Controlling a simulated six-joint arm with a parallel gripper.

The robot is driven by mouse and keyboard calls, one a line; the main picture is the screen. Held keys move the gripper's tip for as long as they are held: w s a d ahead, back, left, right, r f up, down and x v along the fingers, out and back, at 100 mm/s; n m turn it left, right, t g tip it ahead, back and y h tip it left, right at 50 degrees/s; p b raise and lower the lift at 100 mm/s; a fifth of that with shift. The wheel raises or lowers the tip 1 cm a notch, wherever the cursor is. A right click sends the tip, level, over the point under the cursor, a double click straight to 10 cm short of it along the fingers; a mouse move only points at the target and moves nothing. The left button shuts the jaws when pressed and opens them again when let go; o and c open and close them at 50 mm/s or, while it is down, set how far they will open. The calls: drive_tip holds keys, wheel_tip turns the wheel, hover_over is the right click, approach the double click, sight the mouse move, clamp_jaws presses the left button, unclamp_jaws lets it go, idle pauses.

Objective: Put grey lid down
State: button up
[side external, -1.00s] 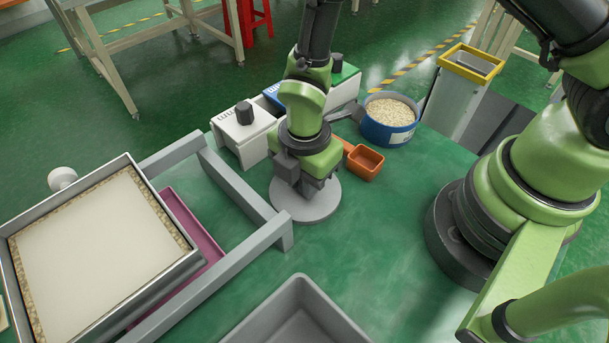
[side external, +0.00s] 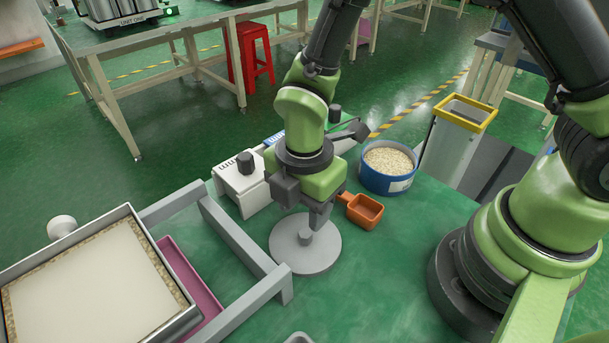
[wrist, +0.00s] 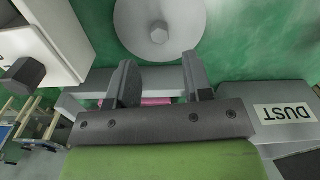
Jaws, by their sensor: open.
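The grey lid (side external: 288,250) is a flat round disc with a small knob on top, lying flat on the green table in the side external view. It also shows at the top of the wrist view (wrist: 184,40), its knob near the disc's middle. My gripper (side external: 319,215) is above the lid, near its knob. In the wrist view the two fingers (wrist: 160,85) are spread apart with nothing between them, and the lid's knob stands clear of them.
A white box with a black knob (side external: 238,185) stands behind the lid. An orange scoop (side external: 366,211) and a blue tub of grain (side external: 388,168) are to the right. A grey rail frame (side external: 240,245) and a sieve tray (side external: 95,275) are at the left. A bin labelled DUST (wrist: 270,98) shows in the wrist view.

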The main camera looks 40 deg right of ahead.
wheel_tip(320, 180, up, 7)
wheel_tip(320, 180, up, 12)
drive_tip(key=m+t+y, duration=0.2)
drive_tip(key=m+t, duration=0.1)
drive_tip(key=m, duration=0.9)
hover_over(305, 233)
drive_tip(key=s+d, duration=0.3)
drive_tip(key=d, duration=0.4)
drive_tip(key=s+d+r+m+t, duration=0.3)
drive_tip(key=s+m, duration=0.4)
drive_tip(key=m, duration=0.4)
drive_tip(key=shift+s+d+r+m+t, duration=0.4)
drive_tip(key=shift+r+t, duration=0.2)
drive_tip(key=shift+r, duration=0.3)
